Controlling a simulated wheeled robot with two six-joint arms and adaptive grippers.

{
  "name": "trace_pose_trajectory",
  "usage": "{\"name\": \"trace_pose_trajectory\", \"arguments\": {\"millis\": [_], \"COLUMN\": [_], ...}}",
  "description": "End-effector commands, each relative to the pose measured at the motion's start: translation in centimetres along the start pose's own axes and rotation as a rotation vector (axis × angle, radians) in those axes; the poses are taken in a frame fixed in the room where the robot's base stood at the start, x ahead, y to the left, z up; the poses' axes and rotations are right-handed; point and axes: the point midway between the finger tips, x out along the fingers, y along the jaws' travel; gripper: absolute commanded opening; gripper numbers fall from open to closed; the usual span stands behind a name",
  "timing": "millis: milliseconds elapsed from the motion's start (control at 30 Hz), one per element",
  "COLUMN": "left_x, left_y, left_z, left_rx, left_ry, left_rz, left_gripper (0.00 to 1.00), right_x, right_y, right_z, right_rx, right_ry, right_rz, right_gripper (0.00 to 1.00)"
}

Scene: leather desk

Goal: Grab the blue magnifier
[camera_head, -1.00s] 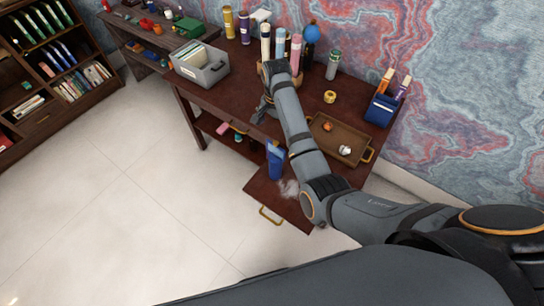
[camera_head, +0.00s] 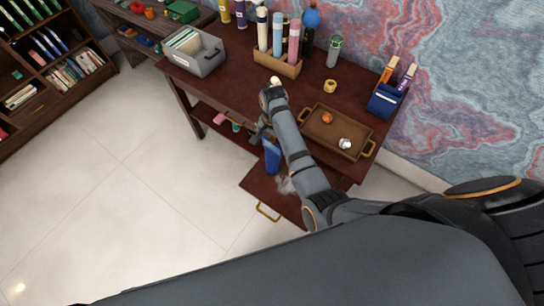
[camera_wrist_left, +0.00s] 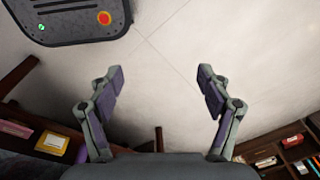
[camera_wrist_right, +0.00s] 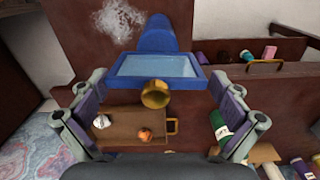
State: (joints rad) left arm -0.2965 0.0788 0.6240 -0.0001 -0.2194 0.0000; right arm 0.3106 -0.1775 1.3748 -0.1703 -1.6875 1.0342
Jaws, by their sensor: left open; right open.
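The blue magnifier (camera_head: 272,160) is at the front edge of the desk, beside the pulled-out dark red drawer. In the right wrist view the blue magnifier (camera_wrist_right: 155,64) has a rectangular frame with a pale pane, and a gold round piece shows at its near side. My right gripper (camera_head: 260,138) is just above and left of it in the head view, partly hidden by its own arm. In its wrist view the right gripper (camera_wrist_right: 155,90) is open, its fingers on either side of the magnifier, apart from it. My left gripper (camera_wrist_left: 160,80) is open and empty above pale floor.
A brown tray (camera_head: 318,137) with an orange thing and a white thing is on the desk (camera_head: 237,83). A wooden holder with tubes (camera_head: 278,66), a grey file box (camera_head: 205,66) and a blue box (camera_head: 385,101) stand around it. The floor (camera_head: 140,180) at left is clear.

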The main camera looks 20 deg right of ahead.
Motion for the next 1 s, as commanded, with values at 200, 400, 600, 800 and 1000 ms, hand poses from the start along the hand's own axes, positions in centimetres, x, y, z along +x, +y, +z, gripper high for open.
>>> {"name": "trace_pose_trajectory", "arguments": {"millis": [200, 400, 600, 800, 1000], "left_x": [0.0, 0.0, 0.0, 0.0, 0.0], "left_y": [0.1, -0.2, -0.2, -0.2, -0.2], "left_z": [0.1, 1.3, 1.0, 0.3, 0.3], "left_rx": [0.0, 0.002, 0.001, 0.001, 0.001], "left_ry": [-0.003, -0.02, -0.016, -0.005, -0.004], "left_rz": [0.001, -0.002, -0.002, -0.002, -0.002], "left_gripper": [0.78, 0.78, 0.78, 0.78, 0.78], "right_x": [0.0, 0.0, 0.0, 0.1, 0.0], "right_y": [0.0, 0.0, 0.0, 0.1, 0.0], "right_z": [0.0, 0.0, 0.0, 0.0, 0.0], "right_rx": [0.0, 0.0, -0.001, -0.001, -0.001], "right_ry": [-0.001, -0.001, -0.001, -0.001, -0.002], "right_rz": [0.0, 0.0, 0.002, 0.003, 0.004], "right_gripper": [0.92, 0.65, 0.37, 0.21, 0.21]}}
